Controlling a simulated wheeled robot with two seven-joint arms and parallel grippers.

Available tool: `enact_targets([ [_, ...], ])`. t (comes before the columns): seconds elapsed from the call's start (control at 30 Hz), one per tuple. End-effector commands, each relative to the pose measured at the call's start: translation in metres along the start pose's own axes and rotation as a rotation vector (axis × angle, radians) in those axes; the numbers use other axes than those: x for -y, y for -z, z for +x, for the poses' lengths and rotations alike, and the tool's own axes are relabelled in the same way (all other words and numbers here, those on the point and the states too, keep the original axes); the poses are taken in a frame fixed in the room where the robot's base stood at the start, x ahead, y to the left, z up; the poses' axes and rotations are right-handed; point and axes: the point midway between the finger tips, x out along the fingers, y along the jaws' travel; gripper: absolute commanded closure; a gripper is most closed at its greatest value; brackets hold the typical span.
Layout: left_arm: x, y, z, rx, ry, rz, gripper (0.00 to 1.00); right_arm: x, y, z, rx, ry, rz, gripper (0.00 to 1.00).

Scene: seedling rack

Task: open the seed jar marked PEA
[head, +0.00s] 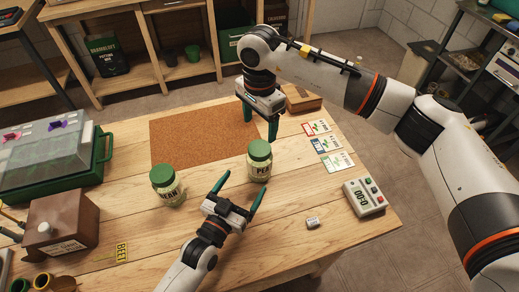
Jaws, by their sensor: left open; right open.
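Two glass jars with green lids stand upright on the wooden table. The right one (260,163) has a label that seems to begin with P; the rest is hard to read. The left one (168,190) has a label I cannot read surely. Both lids are on. My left gripper (243,181) is open and empty, low in front of the right jar, its fingers pointing toward it; I cannot tell whether they touch it. My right gripper (260,130) is open and empty, pointing down behind and above that jar's lid (260,149).
A cork mat (190,135) lies behind the jars. Seed cards (326,145), a timer (366,197) and a small grey block (312,222) are to the right. A green propagator (98,165) and a brown box (62,222) are at left. The front middle of the table is mostly clear.

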Motion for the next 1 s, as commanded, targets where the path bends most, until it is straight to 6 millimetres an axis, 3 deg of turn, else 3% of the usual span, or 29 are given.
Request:
enact_targets([
  [0.17,0.000,0.000,0.013,0.001,-0.001,0.000,0.12,0.000,0.001,0.000,-0.002,0.000,-0.001,0.28],
  [0.7,0.000,0.000,0.106,0.000,0.000,0.000,0.12,0.000,0.001,0.000,-0.002,-0.001,0.000,0.28],
  [1.0,0.000,0.000,0.120,-0.001,0.000,-0.001,0.12,0.000,0.001,0.000,-0.002,-0.001,0.000,0.28],
])
